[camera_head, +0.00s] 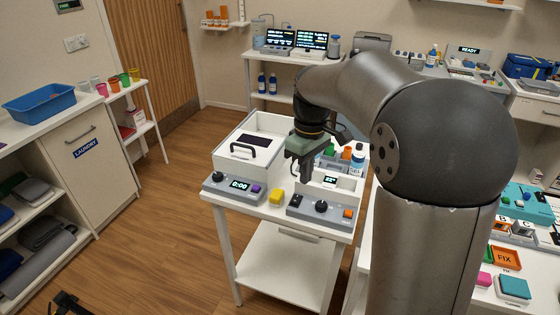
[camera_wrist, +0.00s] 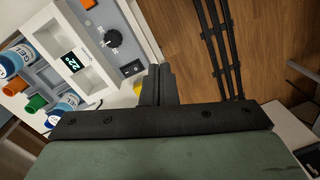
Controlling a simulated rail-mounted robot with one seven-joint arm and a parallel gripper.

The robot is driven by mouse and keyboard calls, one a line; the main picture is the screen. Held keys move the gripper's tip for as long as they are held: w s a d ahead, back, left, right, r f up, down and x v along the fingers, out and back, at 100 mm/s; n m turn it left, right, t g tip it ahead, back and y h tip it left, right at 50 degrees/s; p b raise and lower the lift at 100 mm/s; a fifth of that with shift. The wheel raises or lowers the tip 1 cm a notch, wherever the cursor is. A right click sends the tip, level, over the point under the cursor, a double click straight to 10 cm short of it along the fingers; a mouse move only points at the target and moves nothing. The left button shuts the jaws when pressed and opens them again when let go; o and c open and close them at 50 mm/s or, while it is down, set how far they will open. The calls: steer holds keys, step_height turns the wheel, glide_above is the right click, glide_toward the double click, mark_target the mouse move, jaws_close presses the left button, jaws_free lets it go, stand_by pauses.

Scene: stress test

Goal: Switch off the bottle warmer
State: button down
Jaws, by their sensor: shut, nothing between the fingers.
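The bottle warmer (camera_head: 330,199) is a white and grey box at the right of a white cart, with a small display reading about 22°. Its front panel has a black knob (camera_head: 321,206), an orange button (camera_head: 348,214) and a small black rocker switch (camera_head: 296,200).
Bottles with orange and green items (camera_wrist: 35,103) stand behind the warmer. Floor is open left of the cart.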

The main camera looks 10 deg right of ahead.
steer(key=w+n, duration=0.3)
steer(key=w, duration=0.6)
steer(key=n+p, duration=0.1)
steer(key=p, duration=0.1)
glide_toward(295, 201)
steer(key=shift+g, duration=0.3)
step_height(295, 201, down, 7)
steer(key=shift+s, duration=0.1)
